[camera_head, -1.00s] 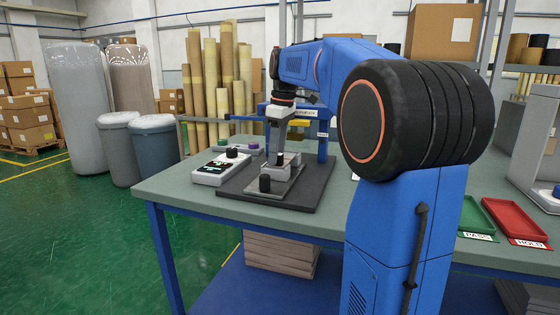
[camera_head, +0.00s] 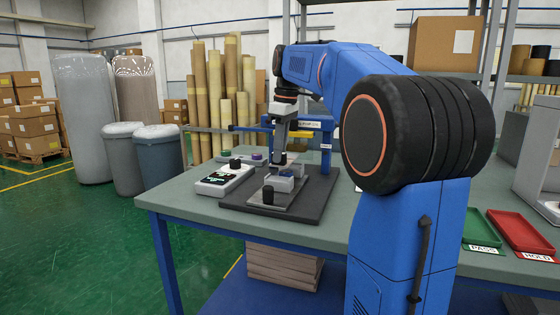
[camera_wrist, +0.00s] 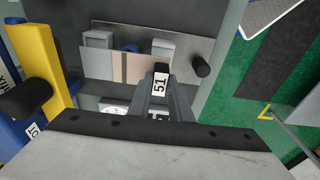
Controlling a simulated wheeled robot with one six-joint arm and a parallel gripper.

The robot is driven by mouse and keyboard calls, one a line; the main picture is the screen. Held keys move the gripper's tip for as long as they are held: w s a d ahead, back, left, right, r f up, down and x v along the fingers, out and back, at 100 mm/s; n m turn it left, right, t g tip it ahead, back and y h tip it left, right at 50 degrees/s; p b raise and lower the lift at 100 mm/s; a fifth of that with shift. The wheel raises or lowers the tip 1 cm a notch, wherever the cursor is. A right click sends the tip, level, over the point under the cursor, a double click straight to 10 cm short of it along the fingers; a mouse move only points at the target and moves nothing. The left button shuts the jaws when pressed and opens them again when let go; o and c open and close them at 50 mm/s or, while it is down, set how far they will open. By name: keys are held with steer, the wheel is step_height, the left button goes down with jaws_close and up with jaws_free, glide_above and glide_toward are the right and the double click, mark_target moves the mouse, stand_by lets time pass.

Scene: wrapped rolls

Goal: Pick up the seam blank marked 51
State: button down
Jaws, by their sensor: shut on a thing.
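In the wrist view my gripper (camera_wrist: 163,96) is shut on the seam blank marked 51 (camera_wrist: 160,84), whose white number tag and dark end show between the fingers. The fingers hide much of it. A beige and pinkish strip (camera_wrist: 133,68) shows beside the tag; I cannot tell whether it belongs to the held blank. Behind it is a grey metal plate (camera_wrist: 175,36) with pale blocks. In the head view my gripper (camera_head: 279,157) is over the fixture (camera_head: 284,184) on the dark base; the blank is too small to make out there.
A white device (camera_head: 223,181) stands left of the fixture. A black knob (camera_head: 268,195) rises from the plate's front. A blue frame (camera_head: 326,140) stands behind. Green PASS (camera_head: 482,232) and red HOLD (camera_head: 520,232) trays lie at the bench's right, beyond my arm.

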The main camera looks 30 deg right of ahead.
step_height(320, 180, up, 3)
steer(key=shift+f, duration=0.1)
steer(key=shift+s+a, duration=0.2)
steer(key=shift+a, duration=0.1)
steer(key=s+a, duration=1.1)
steer(key=a, duration=0.4)
steer(key=shift+s, duration=0.35)
